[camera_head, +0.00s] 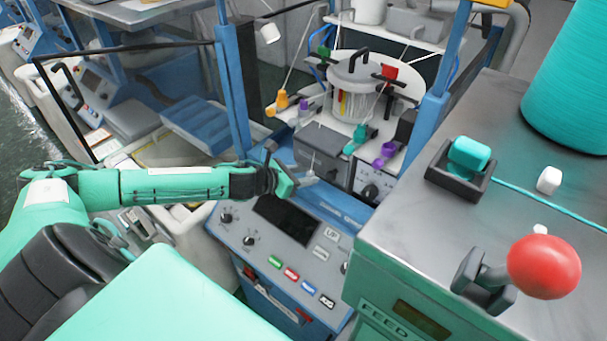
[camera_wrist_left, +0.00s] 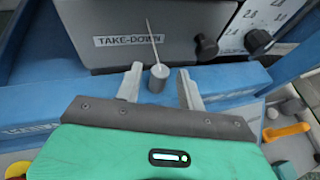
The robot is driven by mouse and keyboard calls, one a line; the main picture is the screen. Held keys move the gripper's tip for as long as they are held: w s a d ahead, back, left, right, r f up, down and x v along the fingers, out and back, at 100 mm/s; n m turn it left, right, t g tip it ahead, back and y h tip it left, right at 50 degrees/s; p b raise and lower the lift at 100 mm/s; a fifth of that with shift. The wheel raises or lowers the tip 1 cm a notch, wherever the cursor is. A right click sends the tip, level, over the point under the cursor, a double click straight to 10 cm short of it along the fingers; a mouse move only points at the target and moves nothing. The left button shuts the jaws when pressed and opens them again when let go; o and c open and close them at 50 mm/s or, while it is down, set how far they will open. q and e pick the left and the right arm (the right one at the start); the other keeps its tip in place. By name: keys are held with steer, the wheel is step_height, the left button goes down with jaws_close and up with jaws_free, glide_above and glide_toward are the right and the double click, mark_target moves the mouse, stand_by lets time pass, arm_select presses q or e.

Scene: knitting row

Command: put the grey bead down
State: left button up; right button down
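The grey bead (camera_wrist_left: 157,79) is a small grey cylinder with a thin pale rod rising from its top. It sits at the blue ledge (camera_wrist_left: 225,84) in front of the TAKE-DOWN box (camera_wrist_left: 125,40). My left gripper (camera_wrist_left: 160,88) has one finger on each side of the bead, with a visible gap on both sides. The fingers are open and look clear of it. What the bead's base rests on is hard to make out. In the head view my left gripper (camera_head: 306,179) is over the control panel's back edge, and the bead is too small to make out clearly. My right gripper is not in view.
A control panel (camera_head: 285,220) with knobs and coloured buttons lies below the left gripper. Blue posts (camera_head: 232,80) rise on both sides. At right, a grey tabletop (camera_head: 420,220) carries a black tray (camera_head: 442,178) with a teal block and a red ball lever (camera_head: 544,266).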

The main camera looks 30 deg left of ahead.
arm_select(q)
steer(key=shift+r, duration=0.25)
steer(key=shift+s+a+f, duration=0.1)
steer(key=shift+s, duration=0.1)
steer(key=b+v, duration=0.2)
steer(key=v, duration=0.7)
steer(key=shift+s, duration=0.25)
stand_by(0.7)
steer(key=shift+p+v, duration=0.85)
steer(key=shift+v, duration=0.25)
stand_by(0.4)
